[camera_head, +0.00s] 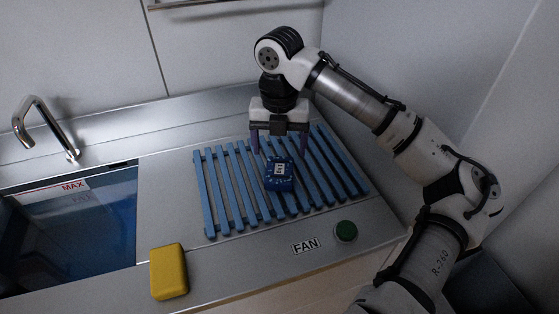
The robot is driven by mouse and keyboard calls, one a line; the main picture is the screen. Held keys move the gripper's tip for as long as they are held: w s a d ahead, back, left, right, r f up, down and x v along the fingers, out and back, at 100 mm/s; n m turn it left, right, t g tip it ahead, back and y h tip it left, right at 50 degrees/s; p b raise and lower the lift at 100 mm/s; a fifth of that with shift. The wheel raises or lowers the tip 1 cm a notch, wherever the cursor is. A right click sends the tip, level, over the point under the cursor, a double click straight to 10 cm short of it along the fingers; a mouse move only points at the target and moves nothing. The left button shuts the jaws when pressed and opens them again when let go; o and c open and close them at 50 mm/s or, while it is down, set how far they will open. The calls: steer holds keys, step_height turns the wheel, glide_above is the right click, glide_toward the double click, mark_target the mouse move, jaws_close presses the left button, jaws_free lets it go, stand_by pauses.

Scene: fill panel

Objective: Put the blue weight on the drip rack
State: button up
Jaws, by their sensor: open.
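The blue weight (280,175) is a small dark blue block with a pale label on its top. It lies on the drip rack (222,193), a set of light blue slats on the metal counter. My gripper (279,146) points down just behind and above the blue weight, its two purple fingers spread apart. It is open, and nothing shows between the fingers. The weight appears to be clear of the fingers.
A yellow block (168,271) sits at the counter's front left. A water-filled sink (75,230) with a tap (45,130) is at left. Walls stand behind and right.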

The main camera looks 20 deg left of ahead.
mark_target(280, 169)
step_height(280, 169, up, 6)
steer(key=shift+f, duration=0.1)
steer(key=shift+c, duration=0.3)
stand_by(1.6)
